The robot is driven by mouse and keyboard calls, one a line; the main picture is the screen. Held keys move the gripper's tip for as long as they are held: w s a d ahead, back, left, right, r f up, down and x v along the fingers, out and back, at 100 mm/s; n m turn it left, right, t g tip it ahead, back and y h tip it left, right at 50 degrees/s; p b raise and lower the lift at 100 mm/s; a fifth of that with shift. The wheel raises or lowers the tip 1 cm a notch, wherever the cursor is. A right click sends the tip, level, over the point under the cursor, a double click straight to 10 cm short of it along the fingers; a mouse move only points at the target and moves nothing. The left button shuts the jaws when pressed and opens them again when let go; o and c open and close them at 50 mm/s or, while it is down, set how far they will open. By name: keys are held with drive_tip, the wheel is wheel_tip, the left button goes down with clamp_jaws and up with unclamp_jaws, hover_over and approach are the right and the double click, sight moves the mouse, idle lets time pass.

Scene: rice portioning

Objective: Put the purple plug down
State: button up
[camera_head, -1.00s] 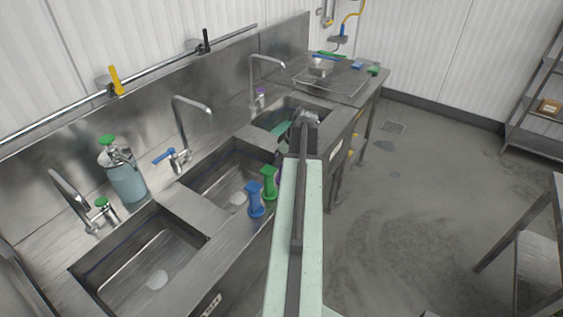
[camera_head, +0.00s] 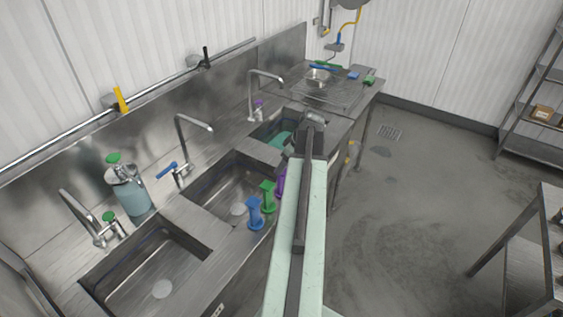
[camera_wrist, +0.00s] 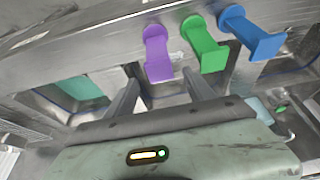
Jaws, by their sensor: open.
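The purple plug (camera_head: 281,180) stands on the front ledge of the sinks, partly hidden behind my arm in the head view. In the wrist view the purple plug (camera_wrist: 157,50) shows whole, at the end of a row with the green plug (camera_wrist: 204,45) and blue plug (camera_wrist: 252,36). My gripper (camera_wrist: 160,68) is open and empty, its two fingers apart on either side of the purple plug's near end in the picture. I see no finger touching it. In the head view the green plug (camera_head: 267,194) and blue plug (camera_head: 255,213) stand beside it.
Several sink basins with taps line the wall. A drainboard (camera_head: 335,92) with a metal pan lies at the far end. Open floor lies right of the sinks; a table (camera_head: 540,240) stands at right.

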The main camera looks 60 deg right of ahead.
drive_tip(key=p+v, duration=0.2)
drive_tip(key=v, duration=0.1)
drive_tip(key=shift+s+r, duration=0.15)
drive_tip(key=shift+r, duration=0.2)
drive_tip(key=w+a+f+g+y, duration=0.1)
drive_tip(key=w+a, duration=0.7)
drive_tip(key=a, duration=0.3)
drive_tip(key=w+a+g, duration=0.1)
drive_tip(key=w+a, duration=0.7)
drive_tip(key=a, duration=0.3)
drive_tip(key=w+a+g, duration=0.1)
drive_tip(key=a, duration=1.6)
drive_tip(key=w+a+g+h, duration=0.1)
drive_tip(key=w+a, duration=0.1)
drive_tip(key=a, duration=1.5)
drive_tip(key=shift+w+f+g, duration=0.3)
drive_tip(key=shift+f, duration=0.1)
drive_tip(key=shift+a, duration=0.1)
